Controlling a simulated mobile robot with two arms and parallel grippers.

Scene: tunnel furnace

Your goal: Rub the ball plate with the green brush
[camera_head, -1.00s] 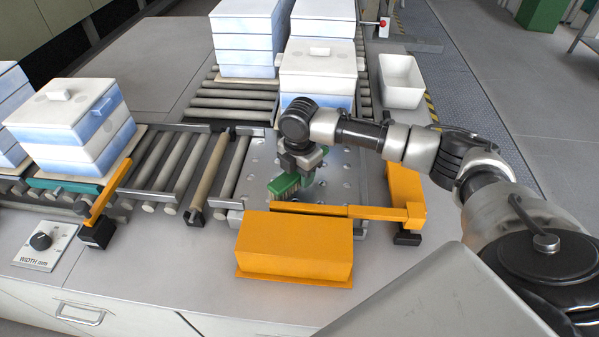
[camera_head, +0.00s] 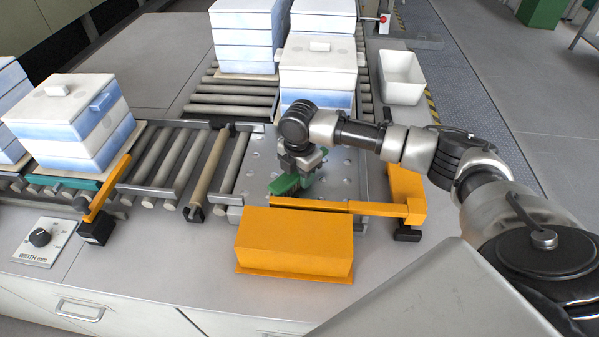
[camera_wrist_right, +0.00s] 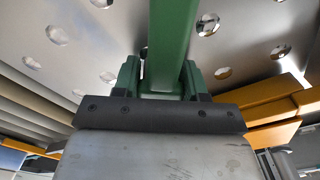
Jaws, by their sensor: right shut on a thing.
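The ball plate (camera_head: 340,180) is a grey metal plate with rows of round spots, between the roller tracks and the orange guide. My right gripper (camera_head: 298,170) is over its front left part, pointing down, shut on the green brush (camera_head: 284,185). In the right wrist view the green brush handle (camera_wrist_right: 172,45) runs up from between the fingers, with the plate (camera_wrist_right: 85,50) behind it. The bristles are mostly hidden, so I cannot tell if they touch the plate. My left gripper is not in view.
An orange block (camera_head: 295,245) and orange guide bar (camera_head: 345,207) stand just in front of the plate. Blue-white stacked boxes (camera_head: 318,75) stand behind it, others at left (camera_head: 70,120). A white bin (camera_head: 401,78) is at back right. The front table is largely clear.

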